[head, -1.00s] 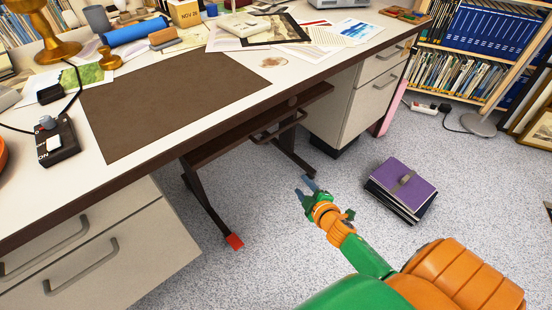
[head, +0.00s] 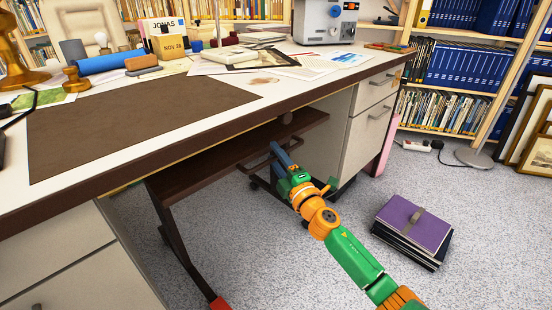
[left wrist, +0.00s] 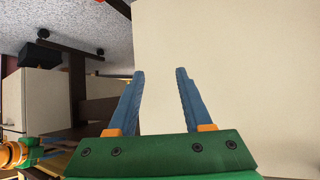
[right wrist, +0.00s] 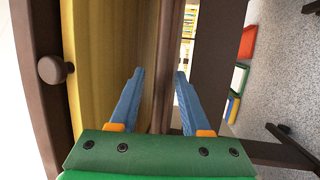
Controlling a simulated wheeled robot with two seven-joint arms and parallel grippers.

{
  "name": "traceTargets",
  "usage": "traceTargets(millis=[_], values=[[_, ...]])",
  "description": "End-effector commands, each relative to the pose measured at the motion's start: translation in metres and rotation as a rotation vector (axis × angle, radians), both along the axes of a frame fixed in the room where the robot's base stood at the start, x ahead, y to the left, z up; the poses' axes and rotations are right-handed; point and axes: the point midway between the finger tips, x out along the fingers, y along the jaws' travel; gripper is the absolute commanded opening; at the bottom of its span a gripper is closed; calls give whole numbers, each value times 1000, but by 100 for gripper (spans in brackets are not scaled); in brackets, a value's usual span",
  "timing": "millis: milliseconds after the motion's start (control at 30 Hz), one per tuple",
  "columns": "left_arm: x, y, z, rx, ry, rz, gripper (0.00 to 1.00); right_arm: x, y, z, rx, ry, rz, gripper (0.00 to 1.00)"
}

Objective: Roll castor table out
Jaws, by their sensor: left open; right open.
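The castor table (head: 200,172) is dark brown and stands under the desk, with its front edge showing below the desk edge. Its legs and castors also show in the left wrist view (left wrist: 72,45). My right gripper (head: 277,150) is at the table's front edge, near its handle. In the right wrist view (right wrist: 157,72) its fingers are open, with a dark brown strip between or just behind them; I cannot tell whether they straddle the handle. My left gripper (left wrist: 160,72) is open and empty before a cream drawer front, outside the head view.
The desk (head: 150,130) overhangs the table, with a round knob (right wrist: 52,70) under its edge. Drawer pedestals (head: 368,115) flank the table. A purple-topped stack of folders (head: 412,220) lies on the floor at right. The floor in front of the table is otherwise mostly clear.

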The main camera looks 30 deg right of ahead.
Motion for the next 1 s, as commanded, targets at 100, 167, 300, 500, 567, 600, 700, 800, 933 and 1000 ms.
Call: traceTargets(millis=[100,167,300,500,567,600,700,800,933,1000], values=[[0,0,0,0,0,0,50,0,0,0,0,0,0,47],[0,0,0,0,0,0,50,0,0,0,0,0,0,42],[0,0,0,0,0,0,50,0,0,0,0,0,0,4],[0,0,0,0,0,0,50,0,0,0,1,0,0,0],[0,0,0,0,0,1,50,0,0,0,1,1,0,0],[0,0,0,0,0,1,50,0,0,0,1,1,0,0],[0,0,0,0,0,1,50,0,0,-1,1,1,0,0],[0,0,0,0,0,1,50,0,0,-1,1,1,0,0],[0,0,0,0,0,1,50,0,0,-1,1,1,0,0],[0,0,0,0,0,1,50,0,0,-1,1,1,0,0]])
